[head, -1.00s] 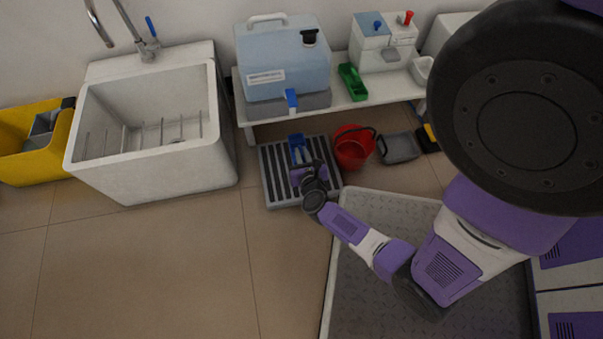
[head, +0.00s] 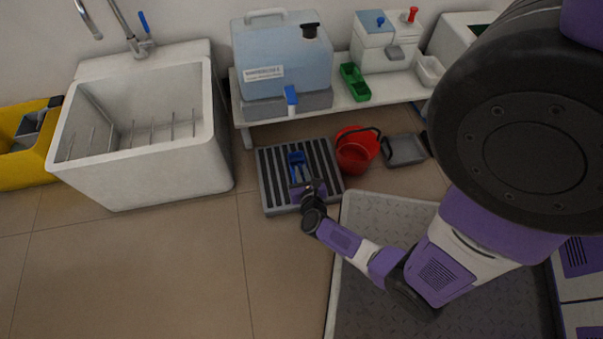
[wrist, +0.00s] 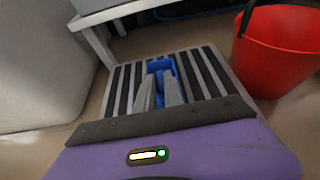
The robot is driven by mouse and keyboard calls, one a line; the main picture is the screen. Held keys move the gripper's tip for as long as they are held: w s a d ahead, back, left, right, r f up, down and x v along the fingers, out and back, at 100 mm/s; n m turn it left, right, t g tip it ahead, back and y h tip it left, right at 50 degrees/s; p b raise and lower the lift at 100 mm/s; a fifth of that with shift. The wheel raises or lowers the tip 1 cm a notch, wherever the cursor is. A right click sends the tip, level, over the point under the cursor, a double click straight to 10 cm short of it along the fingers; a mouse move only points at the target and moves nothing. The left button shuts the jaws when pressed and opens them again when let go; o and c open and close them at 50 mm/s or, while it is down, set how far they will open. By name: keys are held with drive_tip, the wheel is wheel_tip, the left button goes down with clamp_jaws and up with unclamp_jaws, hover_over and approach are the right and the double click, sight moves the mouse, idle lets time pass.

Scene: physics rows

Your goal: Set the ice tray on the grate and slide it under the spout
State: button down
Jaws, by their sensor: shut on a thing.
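The blue ice tray (head: 297,159) is over the middle of the slatted grey grate (head: 272,199), low to the bars; I cannot tell if it touches them. My gripper (head: 300,178) is shut on its near end. In the wrist view, the ice tray (wrist: 160,66) shows between and beyond the fingertips of my gripper (wrist: 159,88), with the grate (wrist: 217,62) beneath. The spout (head: 291,97), with a blue lever, is on the front of the water container (head: 285,65) on the shelf, beyond the grate's far edge. The tray's near part is hidden by my fingers.
A red bucket (head: 356,155) stands close right of the grate, with a grey dustpan (head: 404,150) beyond. A white sink (head: 150,165) is at left. The low shelf (head: 345,101) holds a green tray (head: 354,83) and a white dispenser (head: 384,45). Floor left of the grate's front is clear.

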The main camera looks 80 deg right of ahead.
drive_tip(key=c, duration=1.9)
unclamp_jaws()
drive_tip(key=shift+f, duration=0.15)
drive_tip(key=o, duration=0.4)
drive_tip(key=shift+o, duration=0.2)
